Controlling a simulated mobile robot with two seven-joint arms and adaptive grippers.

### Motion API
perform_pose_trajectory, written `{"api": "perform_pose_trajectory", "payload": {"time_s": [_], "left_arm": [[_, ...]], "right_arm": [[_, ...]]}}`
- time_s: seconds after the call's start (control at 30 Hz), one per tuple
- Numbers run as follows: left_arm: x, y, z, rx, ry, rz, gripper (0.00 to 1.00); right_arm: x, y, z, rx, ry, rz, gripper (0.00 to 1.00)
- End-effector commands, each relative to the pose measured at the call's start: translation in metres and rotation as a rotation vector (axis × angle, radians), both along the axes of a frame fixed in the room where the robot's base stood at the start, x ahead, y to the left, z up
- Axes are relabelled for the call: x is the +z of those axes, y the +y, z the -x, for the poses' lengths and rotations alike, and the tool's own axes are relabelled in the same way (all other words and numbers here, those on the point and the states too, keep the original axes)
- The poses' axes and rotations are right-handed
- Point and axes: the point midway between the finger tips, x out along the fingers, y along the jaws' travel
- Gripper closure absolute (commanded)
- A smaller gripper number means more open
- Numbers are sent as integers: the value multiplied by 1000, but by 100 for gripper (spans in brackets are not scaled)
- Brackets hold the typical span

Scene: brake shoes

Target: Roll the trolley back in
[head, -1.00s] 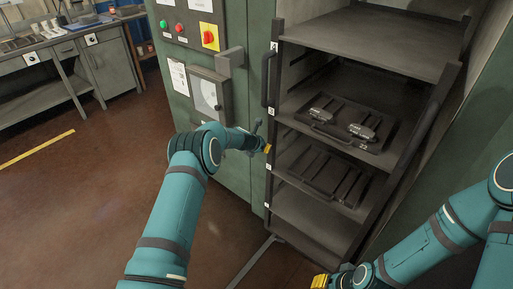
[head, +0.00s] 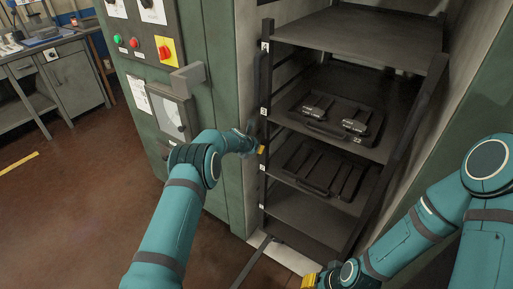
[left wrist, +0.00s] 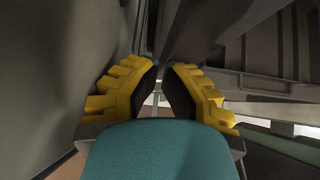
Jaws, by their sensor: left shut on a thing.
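The trolley (head: 369,152) is a dark rack with several shelves, standing upright in the opening of the green cabinet (head: 215,60). Its upper shelf (head: 360,42) is bare. A middle shelf holds a dark tray (head: 310,126) with two brake-shoe parts (head: 355,127); a tray (head: 325,170) below looks empty. My left gripper (head: 261,150) is at the trolley's left front upright, shut on it; the exact grip is partly hidden by my arm. The left wrist view shows its yellow fingers (left wrist: 160,92) close around a dark part. My right gripper (head: 308,281) is low, in front of the trolley; its fingers are unclear.
The cabinet's panel has buttons and a red-yellow switch (head: 164,49). A dark rail (head: 251,262) lies on the floor before the opening. A workbench (head: 40,60) stands far left; floor between is clear.

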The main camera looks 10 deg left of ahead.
Motion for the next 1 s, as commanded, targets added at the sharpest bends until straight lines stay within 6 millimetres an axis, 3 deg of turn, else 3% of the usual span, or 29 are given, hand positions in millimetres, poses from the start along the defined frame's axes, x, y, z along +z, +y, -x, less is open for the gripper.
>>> {"api": "perform_pose_trajectory", "payload": {"time_s": [0.57, 1.0], "left_arm": [[11, 3, 4, 6, -7, 6, 100], [51, 21, 47, 4, -4, 3, 100]], "right_arm": [[0, 0, 0, 0, 0, 0, 66], [0, 0, 0, 0, 0, 0, 66]]}}
